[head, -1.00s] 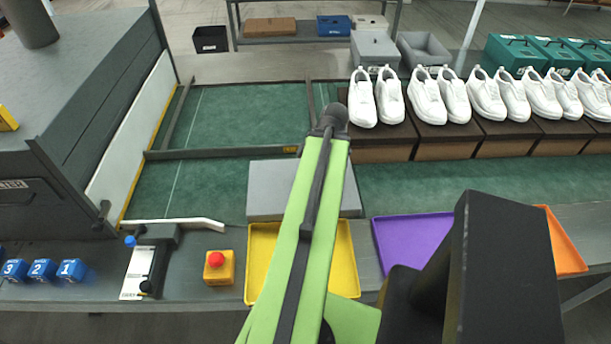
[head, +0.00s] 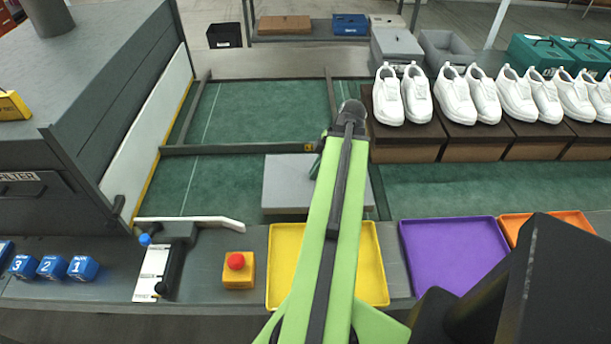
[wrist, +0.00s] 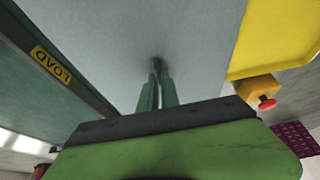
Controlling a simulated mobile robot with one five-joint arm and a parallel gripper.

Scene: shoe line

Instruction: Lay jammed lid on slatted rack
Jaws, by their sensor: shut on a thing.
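The jammed lid is a flat grey panel (head: 285,185) over the green belt, just behind the yellow tray, partly hidden by my arm. In the wrist view the lid (wrist: 125,30) fills the upper middle. My gripper (wrist: 157,88) is shut on a small dark upright piece at the lid's middle. In the head view my gripper (head: 319,163) is mostly hidden behind my green arm. Whether the lid touches the belt is unclear. I cannot make out a slatted rack for certain.
White shoes stand on brown boxes (head: 405,145) at the right. The yellow tray (head: 284,262), purple tray (head: 450,255) and red button (head: 236,261) lie along the front. A dark bar (head: 235,149) crosses the belt behind the lid. The grey machine (head: 110,80) stands left.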

